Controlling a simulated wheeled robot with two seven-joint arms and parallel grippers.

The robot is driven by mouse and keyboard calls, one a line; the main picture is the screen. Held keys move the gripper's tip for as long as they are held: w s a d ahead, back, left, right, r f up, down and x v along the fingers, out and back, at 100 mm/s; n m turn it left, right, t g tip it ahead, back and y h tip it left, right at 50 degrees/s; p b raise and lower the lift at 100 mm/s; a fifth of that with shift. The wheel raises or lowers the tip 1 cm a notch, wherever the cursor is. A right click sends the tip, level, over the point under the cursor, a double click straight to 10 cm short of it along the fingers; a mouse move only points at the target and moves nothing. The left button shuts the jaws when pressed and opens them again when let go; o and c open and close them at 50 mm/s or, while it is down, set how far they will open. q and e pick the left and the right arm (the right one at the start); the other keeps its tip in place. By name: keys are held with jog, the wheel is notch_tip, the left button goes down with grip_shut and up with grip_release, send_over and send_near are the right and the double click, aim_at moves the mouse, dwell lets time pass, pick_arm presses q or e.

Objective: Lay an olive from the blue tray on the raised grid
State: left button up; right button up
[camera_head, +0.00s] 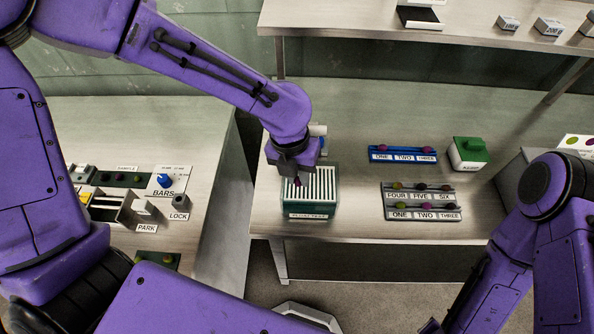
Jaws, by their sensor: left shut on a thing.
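The raised grid (325,188) is a pale slatted top on a green box, near the front left of the middle table. My left gripper (298,182) points down over its left part, shut on a small dark purple olive (298,183), mostly hidden by the fingers. I cannot tell whether the olive touches the slats. The blue tray (403,160) lies to the right, labelled ONE, TWO, THREE. Purple olives sit at its ONE (382,148) and THREE (427,149) places; none shows at TWO. My right arm comes in from the right, its gripper out of view.
A grey two-row rack (420,197) with several olives stands in front of the blue tray. A green-topped box (469,150) is to its right. A side table (210,135) holds a panel with a blue knob (165,181). A shelf (340,18) runs behind.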

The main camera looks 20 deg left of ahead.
pick_arm(q)
jog(key=shift+p, duration=0.4)
dwell(0.5)
jog(key=o, duration=1)
jog(key=shift+o, duration=0.8)
jog(key=shift+d, duration=0.15)
jog(key=shift+c, duration=0.2)
